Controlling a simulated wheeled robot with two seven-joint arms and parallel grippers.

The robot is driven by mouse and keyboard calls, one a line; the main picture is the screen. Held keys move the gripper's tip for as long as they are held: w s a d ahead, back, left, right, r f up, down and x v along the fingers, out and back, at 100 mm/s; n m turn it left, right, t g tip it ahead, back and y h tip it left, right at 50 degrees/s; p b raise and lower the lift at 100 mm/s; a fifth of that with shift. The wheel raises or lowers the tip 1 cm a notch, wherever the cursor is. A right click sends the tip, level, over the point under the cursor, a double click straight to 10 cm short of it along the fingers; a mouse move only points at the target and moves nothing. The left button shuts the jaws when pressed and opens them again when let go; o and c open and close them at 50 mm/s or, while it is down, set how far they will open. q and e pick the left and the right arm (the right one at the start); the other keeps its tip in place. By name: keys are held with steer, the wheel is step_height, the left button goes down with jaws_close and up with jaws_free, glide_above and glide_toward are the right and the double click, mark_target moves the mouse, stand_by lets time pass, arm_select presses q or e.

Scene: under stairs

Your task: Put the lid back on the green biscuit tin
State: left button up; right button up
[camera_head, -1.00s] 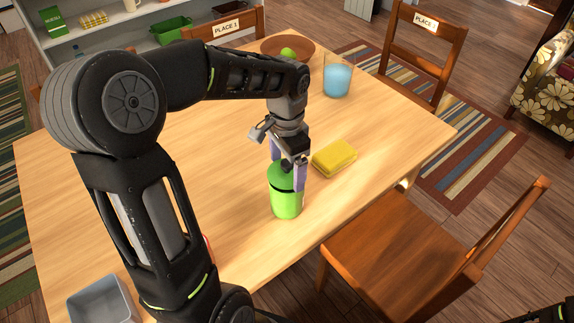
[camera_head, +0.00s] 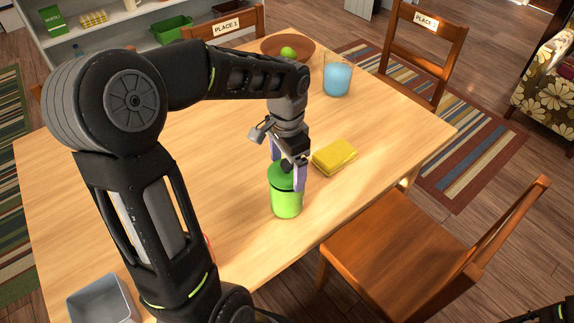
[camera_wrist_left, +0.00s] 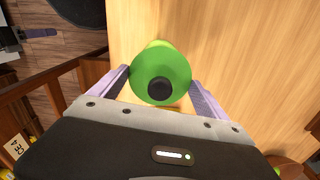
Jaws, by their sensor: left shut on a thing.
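The green biscuit tin (camera_head: 287,205) stands upright near the table's right edge. Its green lid (camera_head: 281,180) with a black knob is at the top of the tin. In the left wrist view the lid (camera_wrist_left: 145,75) lies between my fingers and hides most of the tin. My left gripper (camera_head: 287,178) points down, its purple fingers on either side of the lid, shut on it. I cannot tell whether the lid is fully seated or slightly raised.
A yellow box (camera_head: 334,157) lies just behind and right of the tin. A blue glass (camera_head: 338,78) and a brown bowl (camera_head: 270,47) stand at the back. A grey bin (camera_head: 100,300) is at the lower left. A wooden chair (camera_head: 400,250) stands close at the right edge.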

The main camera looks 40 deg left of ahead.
mark_target(287, 163)
arm_select(q)
steer(key=shift+f+b, duration=0.6)
steer(key=shift+f, duration=0.2)
steer(key=o, duration=1.4)
steer(key=shift+c, duration=0.2)
steer(key=shift+r, duration=0.1)
steer(key=shift+r+p, duration=2.5)
steer(key=shift+r, duration=0.5)
steer(key=shift+f, duration=0.1)
